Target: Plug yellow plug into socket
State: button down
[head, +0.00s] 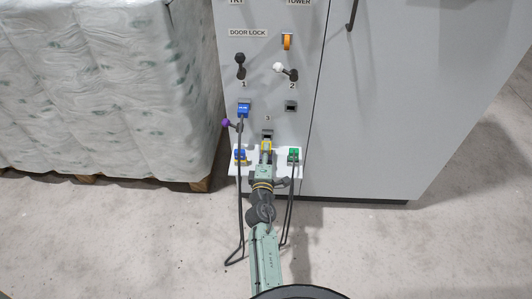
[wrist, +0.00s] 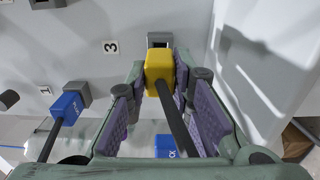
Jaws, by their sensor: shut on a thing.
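My gripper (head: 266,158) is shut on the yellow plug (head: 266,146) in front of the lower panel. In the wrist view the yellow plug (wrist: 158,64) sits between the purple finger pads, its dark cable running back between the fingers. Socket 3 (head: 267,133) is a grey block with a dark opening, just above the plug in the head view. In the wrist view socket 3 (wrist: 160,37) is right behind the plug's far end and partly hidden by it. I cannot tell whether they touch.
A blue plug (head: 244,109) is in socket 1, its cable hanging down. Socket 2 (head: 291,106) is empty. Another blue plug (head: 240,154) and a green plug (head: 293,155) flank my gripper. A wrapped pallet (head: 110,90) stands left; the floor at right is clear.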

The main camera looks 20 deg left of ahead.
jog(key=shift+x, duration=1.45)
jog(key=c, duration=1.3)
grip_release()
jog(key=shift+c, duration=0.2)
jog(key=shift+s, duration=0.15)
jog(key=v, duration=0.7)
jog(key=shift+s+d, duration=0.1)
jog(key=shift+s, duration=0.1)
